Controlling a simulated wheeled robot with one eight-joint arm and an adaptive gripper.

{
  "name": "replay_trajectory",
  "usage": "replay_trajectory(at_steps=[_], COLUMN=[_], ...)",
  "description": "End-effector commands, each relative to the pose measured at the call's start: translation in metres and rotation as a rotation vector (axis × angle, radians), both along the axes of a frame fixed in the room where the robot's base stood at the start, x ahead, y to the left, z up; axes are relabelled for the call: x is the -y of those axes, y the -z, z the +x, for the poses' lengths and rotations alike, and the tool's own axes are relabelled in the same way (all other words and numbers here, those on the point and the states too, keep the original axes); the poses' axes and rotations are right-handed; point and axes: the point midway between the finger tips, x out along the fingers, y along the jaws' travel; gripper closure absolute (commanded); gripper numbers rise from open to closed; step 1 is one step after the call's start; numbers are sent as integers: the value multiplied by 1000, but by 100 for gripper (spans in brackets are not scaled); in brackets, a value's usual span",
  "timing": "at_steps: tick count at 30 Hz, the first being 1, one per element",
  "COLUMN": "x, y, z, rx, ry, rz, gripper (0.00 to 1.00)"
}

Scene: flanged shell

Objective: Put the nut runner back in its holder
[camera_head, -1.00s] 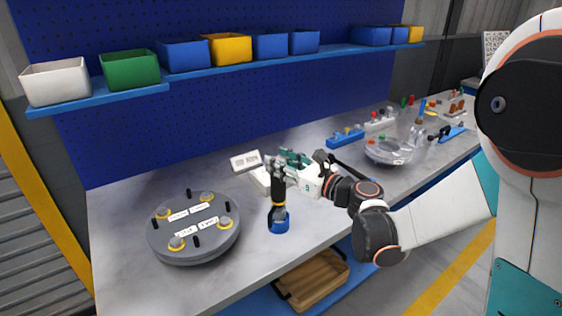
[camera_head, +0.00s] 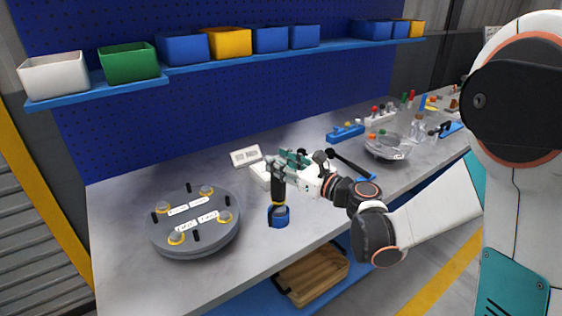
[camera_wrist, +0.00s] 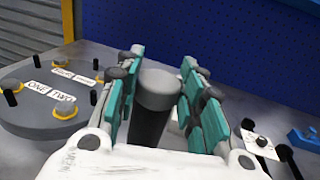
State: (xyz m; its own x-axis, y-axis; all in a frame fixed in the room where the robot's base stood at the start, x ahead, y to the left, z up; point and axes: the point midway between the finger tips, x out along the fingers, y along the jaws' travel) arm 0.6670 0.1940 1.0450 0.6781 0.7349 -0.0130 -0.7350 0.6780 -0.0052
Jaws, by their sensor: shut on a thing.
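The nut runner (camera_head: 278,188) is a dark upright tool with a yellow ring low on its body. Its grey round top shows between the fingers in the wrist view (camera_wrist: 158,88). My gripper (camera_head: 281,167) is shut around the upper part of the nut runner, with teal pads on both sides. The blue holder (camera_head: 279,217) stands on the bench directly below. The tool's lower end is at or inside the holder's mouth; how deep it sits I cannot tell. The holder is hidden in the wrist view.
The round grey flanged shell (camera_head: 170,238) with labels and yellow-ringed studs lies to the left. A small white box (camera_head: 245,158) stands behind the gripper. A clear bowl (camera_head: 388,147) and a blue rack (camera_head: 345,133) are farther right. Bench between shell and holder is clear.

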Motion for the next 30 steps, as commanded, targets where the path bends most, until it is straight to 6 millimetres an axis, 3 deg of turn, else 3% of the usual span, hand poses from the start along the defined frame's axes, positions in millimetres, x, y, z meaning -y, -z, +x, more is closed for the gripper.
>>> replay_trajectory(at_steps=[30], x=[0], y=[20], z=[0], rx=[0], ry=[0], rz=[1], gripper=[100])
